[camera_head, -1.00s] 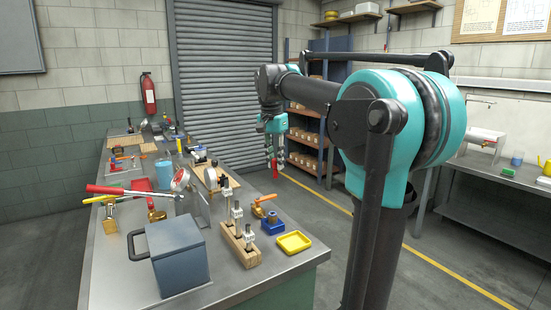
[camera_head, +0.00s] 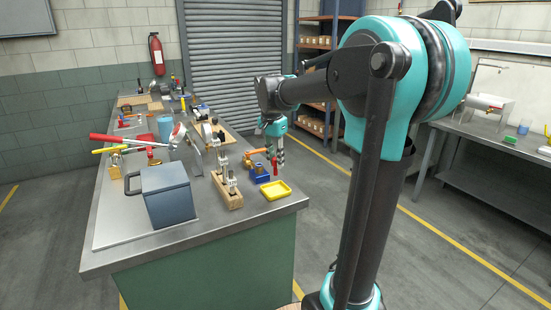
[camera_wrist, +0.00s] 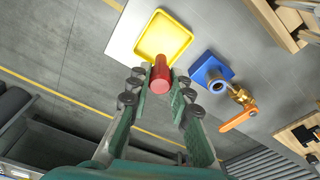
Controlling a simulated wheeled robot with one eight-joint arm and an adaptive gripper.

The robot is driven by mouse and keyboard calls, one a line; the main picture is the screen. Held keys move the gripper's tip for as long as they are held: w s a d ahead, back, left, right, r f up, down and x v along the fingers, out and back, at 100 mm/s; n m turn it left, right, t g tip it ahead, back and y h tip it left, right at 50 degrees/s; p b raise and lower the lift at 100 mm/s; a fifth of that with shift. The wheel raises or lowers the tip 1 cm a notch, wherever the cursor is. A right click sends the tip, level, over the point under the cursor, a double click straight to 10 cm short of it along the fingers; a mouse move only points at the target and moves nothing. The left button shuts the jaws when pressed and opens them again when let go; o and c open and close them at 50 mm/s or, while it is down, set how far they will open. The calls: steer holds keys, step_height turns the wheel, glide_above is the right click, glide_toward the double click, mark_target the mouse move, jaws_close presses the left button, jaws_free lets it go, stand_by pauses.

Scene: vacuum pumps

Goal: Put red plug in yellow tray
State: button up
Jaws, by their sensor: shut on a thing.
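The red plug (camera_wrist: 160,76) is a small red cylinder held between the fingertips of my gripper (camera_wrist: 160,92) in the wrist view. In the head view my gripper (camera_head: 275,163) hangs pointing down near the table's right edge, with the red plug (camera_head: 275,172) below its fingers. The yellow tray (camera_head: 276,190) is a shallow square dish at the table's front right corner. In the wrist view the tray (camera_wrist: 163,40) lies just beyond the plug, which overlaps its near edge in the picture. The plug is above the table, not resting in the tray.
A blue block with a grey port (camera_wrist: 212,72) and an orange-handled brass valve (camera_wrist: 240,108) sit beside the tray. A wooden stand with metal fittings (camera_head: 229,190) and a grey-blue box (camera_head: 167,195) stand to its left. Open floor lies right of the table.

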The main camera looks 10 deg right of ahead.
mark_target(276, 175)
steer(key=shift+f, duration=2.45)
steer(key=shift+f, duration=0.15)
steer(key=shift+f, duration=0.6)
steer(key=shift+f, duration=0.25)
steer(key=o, duration=0.9)
steer(key=r, duration=0.8)
steer(key=s+a+r, duration=0.1)
steer(key=r, duration=0.3)
